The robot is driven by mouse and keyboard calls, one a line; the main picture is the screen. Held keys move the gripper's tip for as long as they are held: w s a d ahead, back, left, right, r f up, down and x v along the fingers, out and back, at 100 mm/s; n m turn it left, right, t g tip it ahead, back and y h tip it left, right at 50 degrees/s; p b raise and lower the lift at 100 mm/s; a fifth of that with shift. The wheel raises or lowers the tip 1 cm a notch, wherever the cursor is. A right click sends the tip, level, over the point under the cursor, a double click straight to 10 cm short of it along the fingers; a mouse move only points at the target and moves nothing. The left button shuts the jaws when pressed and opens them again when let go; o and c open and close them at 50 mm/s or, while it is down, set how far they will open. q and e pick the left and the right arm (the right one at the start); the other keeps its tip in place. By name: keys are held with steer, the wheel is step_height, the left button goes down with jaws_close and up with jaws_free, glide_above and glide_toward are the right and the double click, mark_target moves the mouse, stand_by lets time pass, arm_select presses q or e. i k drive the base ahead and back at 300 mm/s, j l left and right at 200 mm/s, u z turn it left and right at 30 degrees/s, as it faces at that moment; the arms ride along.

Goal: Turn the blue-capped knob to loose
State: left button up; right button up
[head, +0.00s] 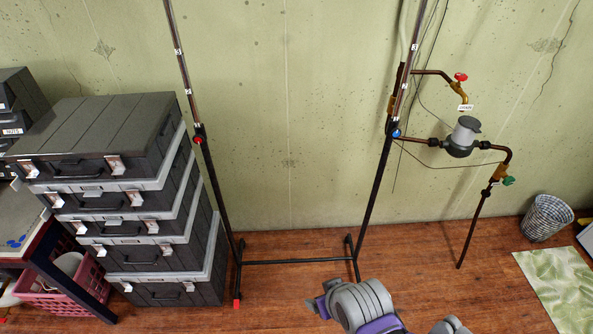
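The blue-capped knob (396,134) is on the right upright (374,190) of a dark metal garment rack, where the thin upper pole meets the thicker lower tube. A red-capped knob (198,139) is at the same joint on the left upright (220,195). The blue cap is small in the picture, so I cannot tell how far it is turned. Grey and purple parts of my own arm show at the bottom, well below the blue-capped knob and apart from it. No fingertips of either gripper show clearly.
Copper pipes with a meter (463,137), a red valve (460,77) and a green valve (508,181) are on the wall right of the knob. Stacked grey cases (150,290) stand left of the rack. A wastebasket (547,217) is at right. Floor between the uprights is clear.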

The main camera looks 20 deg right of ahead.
mark_target(395, 132)
steer(key=z, duration=1.5)
